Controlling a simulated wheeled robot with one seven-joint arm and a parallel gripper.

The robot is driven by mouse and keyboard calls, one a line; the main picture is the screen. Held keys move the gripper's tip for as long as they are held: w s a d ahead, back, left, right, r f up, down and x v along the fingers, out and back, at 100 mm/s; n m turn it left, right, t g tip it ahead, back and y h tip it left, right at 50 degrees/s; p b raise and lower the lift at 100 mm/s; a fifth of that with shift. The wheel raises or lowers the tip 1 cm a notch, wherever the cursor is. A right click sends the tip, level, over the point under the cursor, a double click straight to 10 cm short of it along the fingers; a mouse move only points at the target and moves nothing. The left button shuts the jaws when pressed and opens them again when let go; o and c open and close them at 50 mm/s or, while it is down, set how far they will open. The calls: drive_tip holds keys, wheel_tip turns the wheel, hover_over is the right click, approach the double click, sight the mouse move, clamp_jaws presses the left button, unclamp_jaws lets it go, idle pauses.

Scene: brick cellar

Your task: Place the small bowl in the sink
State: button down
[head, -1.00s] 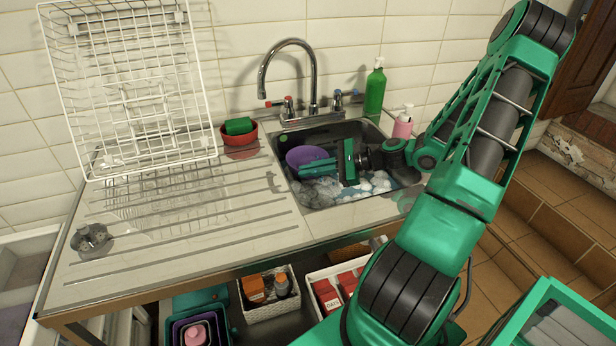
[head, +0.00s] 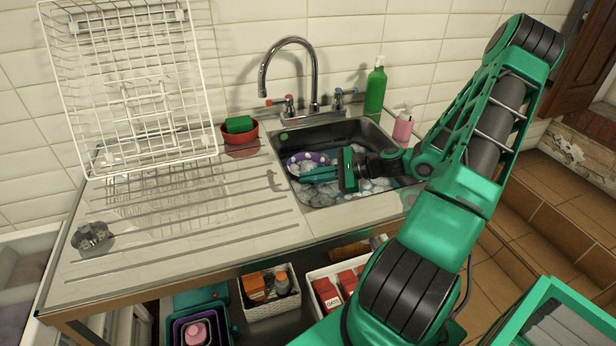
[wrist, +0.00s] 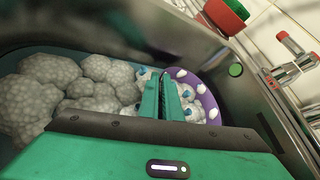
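The small bowl (head: 296,158) is purple and sits low in the suds on the left side of the sink (head: 347,131). In the wrist view the bowl (wrist: 204,94) shows as a purple rim with white foam spots on it. My gripper (head: 305,175) is down inside the sink at the bowl. In the wrist view its green fingers (wrist: 166,92) are close together at the bowl's rim and appear shut on it. The fingertips and the lower part of the bowl are hidden by the fingers and grey foam.
The chrome tap (head: 314,75) arches behind the sink. A green bottle (head: 375,92) and a pink soap dispenser (head: 402,128) stand behind it at the right. A red bowl with a green sponge (head: 239,125) is left of the sink. A white rack (head: 130,85) leans on the wall. The drainer (head: 200,225) is mostly clear.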

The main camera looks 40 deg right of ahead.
drive_tip(key=c, duration=1.9)
unclamp_jaws()
drive_tip(key=shift+c, duration=0.2)
drive_tip(key=shift+r, duration=0.1)
drive_tip(key=shift+d+r, duration=0.1)
drive_tip(key=shift+r, duration=0.2)
drive_tip(key=v, duration=1.2)
drive_tip(key=shift+r, duration=0.2)
